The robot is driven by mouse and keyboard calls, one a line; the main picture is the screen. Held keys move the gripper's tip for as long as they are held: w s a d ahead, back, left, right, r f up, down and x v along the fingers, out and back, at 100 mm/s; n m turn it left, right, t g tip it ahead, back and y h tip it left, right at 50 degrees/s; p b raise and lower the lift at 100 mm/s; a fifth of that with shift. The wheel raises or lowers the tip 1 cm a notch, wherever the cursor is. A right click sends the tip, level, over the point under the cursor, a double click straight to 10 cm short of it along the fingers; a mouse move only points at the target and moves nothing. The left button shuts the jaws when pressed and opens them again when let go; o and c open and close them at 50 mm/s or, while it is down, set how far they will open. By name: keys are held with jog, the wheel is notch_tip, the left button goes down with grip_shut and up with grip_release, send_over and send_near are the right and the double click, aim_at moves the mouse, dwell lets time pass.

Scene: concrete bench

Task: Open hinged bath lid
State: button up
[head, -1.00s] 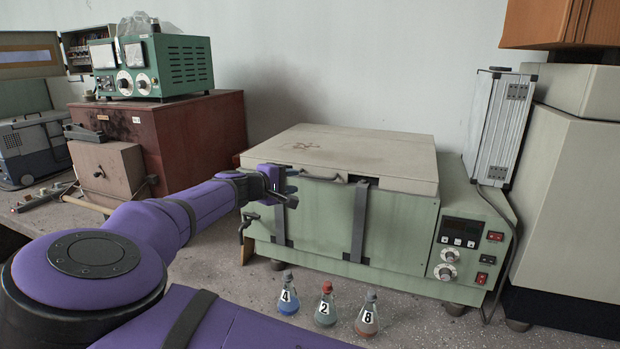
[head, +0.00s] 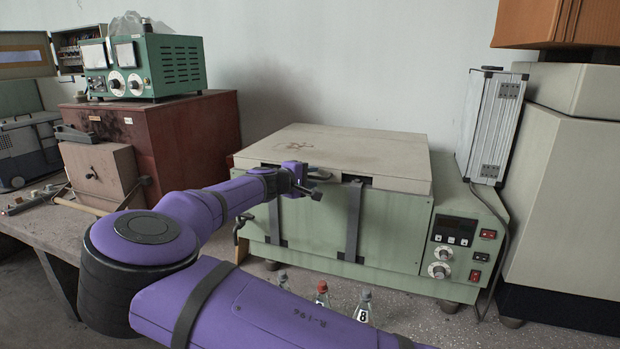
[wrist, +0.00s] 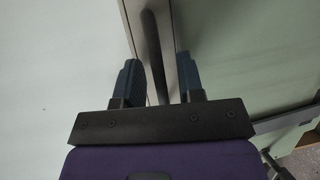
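The bath (head: 400,225) is a pale green box with a flat cream lid (head: 350,150), which lies shut on top. The lid's dark handle (head: 320,174) is at its front edge, partly hidden by my gripper in the head view. My gripper (head: 312,188) is at the front of the lid, at this handle. In the wrist view, the dark handle bar (wrist: 153,50) runs between the two fingers of my gripper (wrist: 158,72). The fingers are apart, with a small gap showing on each side of the bar.
Several flasks, including one with a red stopper (head: 322,290), stand in front of the bath, partly hidden by my arm. A control panel (head: 455,245) is at the bath's right. A silver case (head: 490,125) stands behind it. A maroon box (head: 185,130) is at the left.

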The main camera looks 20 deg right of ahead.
grip_shut()
